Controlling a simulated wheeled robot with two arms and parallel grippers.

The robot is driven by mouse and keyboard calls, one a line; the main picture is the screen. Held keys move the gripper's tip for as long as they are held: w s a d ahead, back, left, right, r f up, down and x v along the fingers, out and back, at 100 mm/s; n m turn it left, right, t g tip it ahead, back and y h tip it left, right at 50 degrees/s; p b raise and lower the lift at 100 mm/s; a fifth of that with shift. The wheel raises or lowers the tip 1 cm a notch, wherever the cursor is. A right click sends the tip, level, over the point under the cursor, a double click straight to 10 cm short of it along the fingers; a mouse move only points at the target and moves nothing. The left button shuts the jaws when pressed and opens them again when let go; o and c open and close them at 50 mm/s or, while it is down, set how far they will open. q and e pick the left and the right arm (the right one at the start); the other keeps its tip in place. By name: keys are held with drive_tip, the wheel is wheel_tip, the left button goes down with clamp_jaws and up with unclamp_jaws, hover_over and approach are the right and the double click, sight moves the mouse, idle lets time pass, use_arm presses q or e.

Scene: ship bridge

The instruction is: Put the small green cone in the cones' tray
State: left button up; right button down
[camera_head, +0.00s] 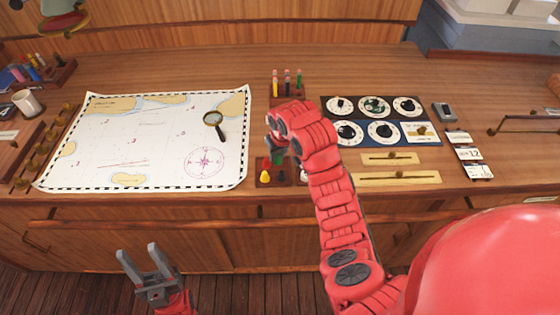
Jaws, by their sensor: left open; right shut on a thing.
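The cones' tray is a small reddish-brown tray (259,165) near the front edge of the desk, partly hidden by my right arm. A yellow cone (265,177) stands in its left part. My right gripper (275,152) is over the tray and shut on the small green cone (279,159), of which only a little green shows. The gripper and wrist hide most of the cone, and I cannot tell whether it touches the tray. My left gripper (140,268) is open and empty, low in front of the desk.
A chart (110,145) with a magnifying glass (213,120) lies left of the tray. Behind the tray is a rack of coloured markers (287,88). A panel of dials (365,118) and brass sliders (400,178) lie to the right.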

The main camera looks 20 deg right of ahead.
drive_tip(key=shift+w+d, duration=0.4)
drive_tip(key=shift+d, duration=0.1)
drive_tip(key=shift+w+d+r, duration=0.1)
drive_tip(key=shift+d, duration=0.05)
wheel_tip(320, 180, down, 3)
drive_tip(key=p, duration=0.2)
drive_tip(key=shift+f+p, duration=0.2)
drive_tip(key=shift+p, duration=0.1)
drive_tip(key=shift+f, duration=0.15)
drive_tip(key=shift+f+b, duration=0.15)
drive_tip(key=shift+b, duration=0.2)
drive_tip(key=c, duration=1)
unclamp_jaws()
drive_tip(key=shift+o, duration=0.2)
